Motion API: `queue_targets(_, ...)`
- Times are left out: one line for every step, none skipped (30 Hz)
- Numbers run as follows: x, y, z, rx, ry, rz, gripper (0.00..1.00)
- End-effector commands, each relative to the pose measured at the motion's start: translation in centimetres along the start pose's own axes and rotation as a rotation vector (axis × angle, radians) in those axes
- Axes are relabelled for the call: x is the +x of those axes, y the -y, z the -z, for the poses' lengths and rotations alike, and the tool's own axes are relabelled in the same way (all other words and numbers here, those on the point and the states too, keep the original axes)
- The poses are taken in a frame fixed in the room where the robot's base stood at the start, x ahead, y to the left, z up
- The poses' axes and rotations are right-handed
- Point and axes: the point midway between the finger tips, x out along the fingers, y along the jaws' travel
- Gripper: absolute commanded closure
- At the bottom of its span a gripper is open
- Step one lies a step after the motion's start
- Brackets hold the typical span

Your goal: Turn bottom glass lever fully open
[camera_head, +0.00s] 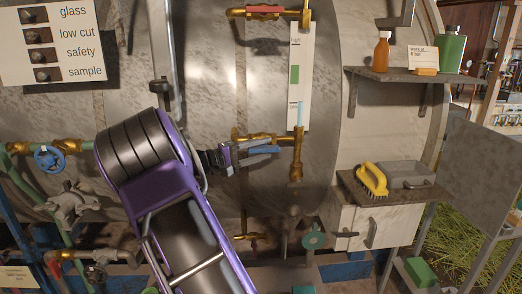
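The sight glass is a pale blue tube (300,112) in front of a white board with a green band, on the front of the big metal drum. Brass fittings (297,160) sit at its lower end. The bottom glass lever (264,149) looks like a blue-grey bar lying roughly level just below the lower brass pipe, left of the fittings. My gripper (256,152) reaches in from the left with its fingers at this lever. Fingers and lever overlap in the picture, so I cannot tell whether the fingers grip it or only stand beside it.
A level red lever (264,10) is on the upper brass pipe. A blue handwheel valve (49,159) is at the left. Shelves at the right hold an orange bottle (382,51), a green flask (451,50) and a yellow brush (371,179). A green round valve (314,239) sits low.

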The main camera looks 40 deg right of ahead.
Motion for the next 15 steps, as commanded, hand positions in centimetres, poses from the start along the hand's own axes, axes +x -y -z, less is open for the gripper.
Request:
queue_targets(0.0, 0.0, 0.0, 0.000, -0.001, 0.001, 0.53)
queue_targets(0.0, 0.0, 0.0, 0.001, -0.001, 0.001, 0.53)
queue_targets(0.0, 0.0, 0.0, 0.001, -0.001, 0.001, 0.53)
queue_targets(0.0, 0.0, 0.0, 0.001, -0.001, 0.001, 0.53)
queue_targets(0.0, 0.0, 0.0, 0.001, -0.001, 0.001, 0.53)
queue_targets(-0.1, 0.0, 0.0, 0.001, -0.001, 0.002, 0.53)
queue_targets(-0.1, 0.0, 0.0, 0.001, -0.002, 0.002, 0.53)
queue_targets(-0.3, 0.0, 0.1, 0.001, -0.002, 0.002, 0.53)
queue_targets(-0.5, 0.0, 0.1, 0.001, -0.002, 0.002, 0.53)
queue_targets(-0.8, 0.0, 0.1, 0.001, -0.003, 0.001, 0.53)
queue_targets(-1.2, 0.0, 0.1, 0.001, -0.003, 0.001, 0.53)
queue_targets(-1.8, 0.0, 0.1, 0.001, -0.005, 0.001, 0.53)
queue_targets(-2.3, 0.0, 0.1, 0.001, -0.006, 0.002, 0.53)
queue_targets(-2.9, 0.0, 0.1, 0.001, -0.005, 0.002, 0.53)
queue_targets(-3.8, -0.1, 0.1, 0.001, -0.006, 0.002, 0.53)
